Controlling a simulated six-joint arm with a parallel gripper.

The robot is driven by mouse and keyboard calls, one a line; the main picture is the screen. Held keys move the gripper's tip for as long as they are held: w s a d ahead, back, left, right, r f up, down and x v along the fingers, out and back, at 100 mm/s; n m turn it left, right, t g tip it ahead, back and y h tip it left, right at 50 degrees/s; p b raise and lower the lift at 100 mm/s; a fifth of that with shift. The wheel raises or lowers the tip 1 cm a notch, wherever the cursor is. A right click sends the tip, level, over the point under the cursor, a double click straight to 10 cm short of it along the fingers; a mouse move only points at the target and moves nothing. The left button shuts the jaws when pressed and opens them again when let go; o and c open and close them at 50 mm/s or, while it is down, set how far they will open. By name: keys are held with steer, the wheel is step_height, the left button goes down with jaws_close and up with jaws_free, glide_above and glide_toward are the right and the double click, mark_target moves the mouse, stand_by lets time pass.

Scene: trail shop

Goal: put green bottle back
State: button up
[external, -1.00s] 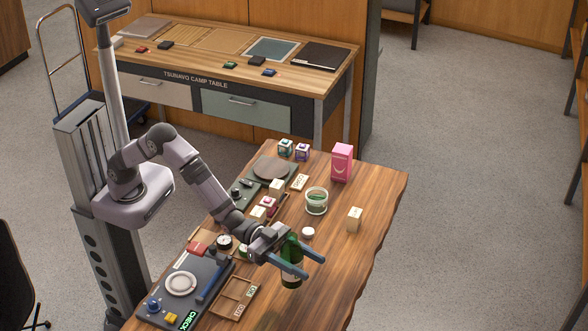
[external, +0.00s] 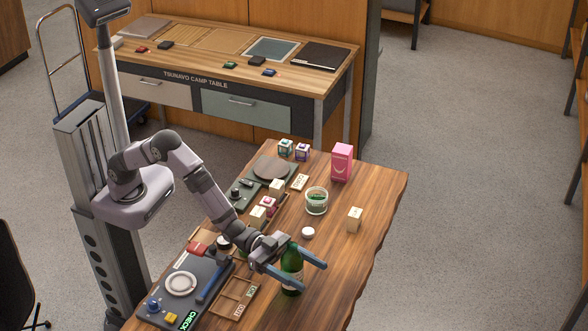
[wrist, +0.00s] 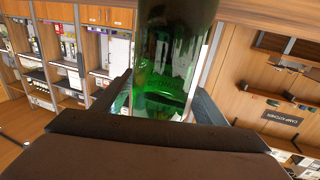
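The green bottle (external: 291,262) is upright between the two blue fingers of my gripper (external: 300,271), over the near part of the wooden table. The fingers lie along both its sides and look closed on it. In the wrist view, the green glass of the bottle (wrist: 165,75) fills the upper middle, between the fingers of my gripper (wrist: 165,103). Its top is cut off there. I cannot tell whether its base touches the table.
A divided wooden tray (external: 234,298) and a checkout panel (external: 180,288) lie left of the bottle. A white round lid (external: 308,232), a jar (external: 316,201), a cream box (external: 354,220) and a pink box (external: 342,162) stand farther back. The table's right side is mostly clear.

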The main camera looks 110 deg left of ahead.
mark_target(296, 248)
steer(key=shift+r, duration=0.1)
steer(key=shift+r+p, duration=0.2)
steer(key=shift+p, duration=0.1)
steer(key=shift+s+a+f, duration=0.15)
steer(key=shift+s+a, duration=0.05)
steer(key=shift+s, duration=0.4)
steer(key=shift+b+v, duration=0.4)
steer(key=shift+v, duration=0.6)
step_height(296, 248, up, 7)
steer(key=shift+w, duration=0.1)
